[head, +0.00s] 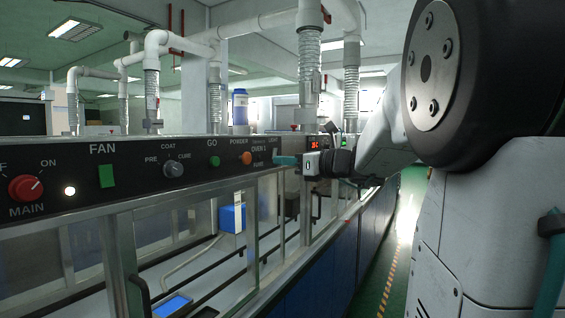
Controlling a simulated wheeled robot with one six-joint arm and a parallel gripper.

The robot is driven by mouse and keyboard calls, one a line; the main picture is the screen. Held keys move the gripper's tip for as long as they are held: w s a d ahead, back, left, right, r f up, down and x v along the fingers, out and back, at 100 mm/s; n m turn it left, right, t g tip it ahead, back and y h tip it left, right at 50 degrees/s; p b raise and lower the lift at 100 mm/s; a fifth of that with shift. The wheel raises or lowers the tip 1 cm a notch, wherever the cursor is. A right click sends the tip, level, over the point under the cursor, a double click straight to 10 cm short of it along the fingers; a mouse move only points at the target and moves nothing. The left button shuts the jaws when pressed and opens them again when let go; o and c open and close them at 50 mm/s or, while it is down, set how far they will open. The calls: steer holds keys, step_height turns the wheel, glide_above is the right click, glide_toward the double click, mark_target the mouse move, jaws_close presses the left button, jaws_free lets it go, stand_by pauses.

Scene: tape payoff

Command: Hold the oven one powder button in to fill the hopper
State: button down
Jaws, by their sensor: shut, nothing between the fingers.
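The control panel (130,167) is a long black strip on the front of the oven line, with "OVEN 1" printed near its right end. The orange powder button (246,158) sits below the word POWDER and shows fully. My gripper (277,160) is shut and empty, its teal fingertips pointing left at the panel's right end. The tips are to the right of the powder button and apart from it in the picture. They cover the spot below the LIGHT label. I cannot tell whether they touch the panel. A hopper cannot be made out.
Left of the powder button are a green GO button (212,162), a grey COAT/CURE knob (173,169), a green FAN button (106,176) and a red MAIN knob (26,188). Glass doors (170,240) with handles lie below. The aisle floor (405,235) is clear.

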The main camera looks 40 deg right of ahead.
steer(key=x, duration=0.8)
steer(key=shift+w+a+f, duration=0.1)
steer(key=shift+w, duration=0.1)
steer(key=shift+x, duration=0.85)
steer(key=shift+r, duration=0.2)
stand_by(0.9)
steer(key=shift+s, duration=0.15)
glide_toward(248, 157)
steer(key=v, duration=0.5)
steer(key=shift+s+f, duration=0.1)
steer(key=shift+s, duration=0.05)
